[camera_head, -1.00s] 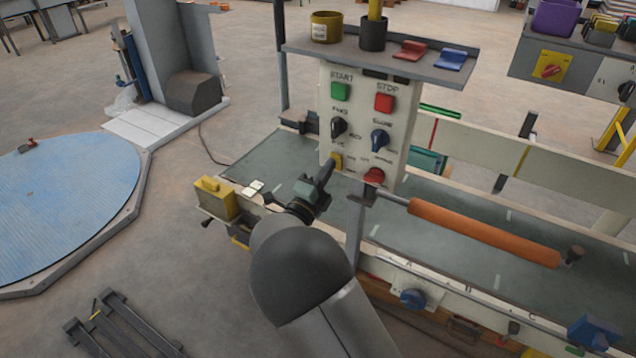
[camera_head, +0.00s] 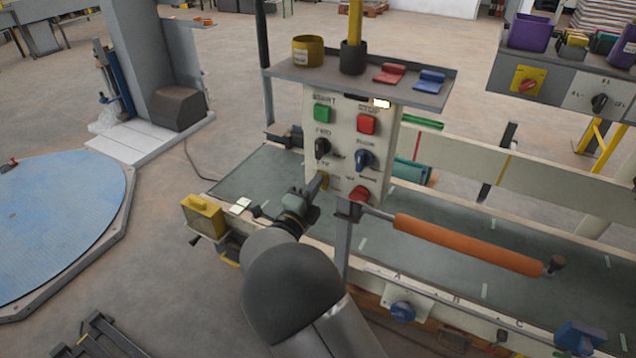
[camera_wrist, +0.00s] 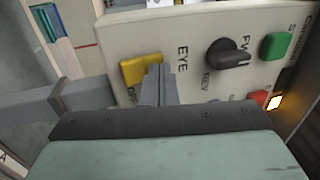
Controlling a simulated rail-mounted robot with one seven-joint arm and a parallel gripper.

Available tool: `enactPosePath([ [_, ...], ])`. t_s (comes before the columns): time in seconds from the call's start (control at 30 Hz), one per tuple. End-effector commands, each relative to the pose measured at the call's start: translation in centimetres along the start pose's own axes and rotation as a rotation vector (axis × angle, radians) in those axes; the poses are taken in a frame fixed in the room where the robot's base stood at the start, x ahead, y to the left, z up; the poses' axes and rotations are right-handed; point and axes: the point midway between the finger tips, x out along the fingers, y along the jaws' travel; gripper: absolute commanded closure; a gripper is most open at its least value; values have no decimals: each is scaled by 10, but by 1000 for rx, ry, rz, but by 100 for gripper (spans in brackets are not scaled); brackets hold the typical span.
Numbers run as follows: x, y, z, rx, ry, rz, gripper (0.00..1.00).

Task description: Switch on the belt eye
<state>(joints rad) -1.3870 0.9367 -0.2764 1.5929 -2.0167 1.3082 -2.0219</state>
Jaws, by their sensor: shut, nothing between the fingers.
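The yellow rocker switch (camera_wrist: 138,72) marked EYE sits on the pale control panel (camera_wrist: 200,60) in the wrist view. It shows in the head view as a small yellow patch (camera_head: 324,181) low on the panel. My gripper (camera_wrist: 158,78) is shut and empty, its fingertips at the switch's edge and partly covering it; whether they touch cannot be told for sure. In the head view my gripper (camera_head: 315,190) reaches the panel's lower left. A small lamp (camera_head: 381,103) at the panel's top glows white, and it also glows in the wrist view (camera_wrist: 274,103).
Above the switch are a black knob (camera_head: 322,147), a green start button (camera_head: 323,113) and a red stop button (camera_head: 367,123). A blue knob (camera_head: 364,160) and a red button (camera_head: 359,194) sit to the right.

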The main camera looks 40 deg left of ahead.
Motion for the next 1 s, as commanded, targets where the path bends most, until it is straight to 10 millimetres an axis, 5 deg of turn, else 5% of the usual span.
enactPosePath([
  [0.17, -20, -8, -3, -3, 5, 2, 100],
  [0.6, -110, -25, -4, -3, 8, 3, 100],
  [1.0, -130, -30, -5, -5, 11, 2, 100],
])
